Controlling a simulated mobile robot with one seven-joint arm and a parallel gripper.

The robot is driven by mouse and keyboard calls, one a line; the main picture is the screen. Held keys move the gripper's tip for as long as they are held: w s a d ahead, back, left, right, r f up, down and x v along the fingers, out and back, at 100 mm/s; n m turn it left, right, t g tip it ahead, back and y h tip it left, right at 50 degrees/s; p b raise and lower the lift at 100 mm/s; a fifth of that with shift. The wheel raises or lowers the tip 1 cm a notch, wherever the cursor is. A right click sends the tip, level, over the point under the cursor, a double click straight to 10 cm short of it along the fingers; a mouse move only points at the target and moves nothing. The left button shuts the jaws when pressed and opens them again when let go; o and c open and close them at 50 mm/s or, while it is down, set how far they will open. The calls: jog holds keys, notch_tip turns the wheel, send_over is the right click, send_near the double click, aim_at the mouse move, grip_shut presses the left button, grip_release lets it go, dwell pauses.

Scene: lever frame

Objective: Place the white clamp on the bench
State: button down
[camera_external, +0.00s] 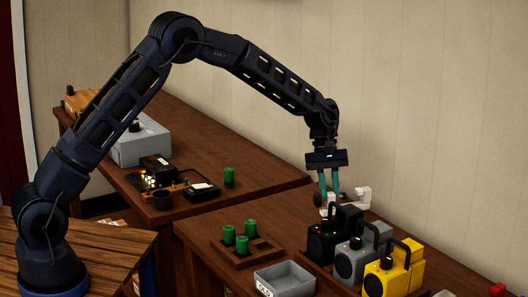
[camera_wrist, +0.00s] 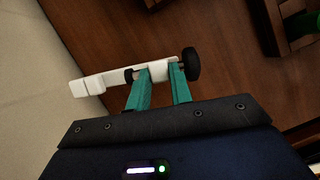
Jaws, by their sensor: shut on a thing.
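The white clamp (camera_wrist: 100,82) has a long pale bar and a black round knob at one end. My gripper (camera_wrist: 160,80) is shut on it, with its two teal fingers on either side of the clamp's white body. In the external view my gripper (camera_external: 329,192) points down over the right-hand bench, and the clamp (camera_external: 363,195) shows beside the fingers, just behind the black box. The wood bench (camera_external: 210,241) lies below. I cannot tell whether the clamp touches the bench.
Black, grey (camera_external: 356,259) and yellow (camera_external: 395,274) boxes with handles stand in a row in front of my gripper. A wooden tray (camera_external: 232,259) with green cylinders and a labelled grey bin (camera_external: 284,279) are to the left. The wall is close behind.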

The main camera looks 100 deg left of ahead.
aim_at(329, 200)
jog(key=shift+f, duration=1.95)
jog(key=c, duration=1.3)
grip_release()
jog(key=shift+f, duration=0.15)
jog(key=shift+o, duration=0.2)
jog(key=v, duration=1.2)
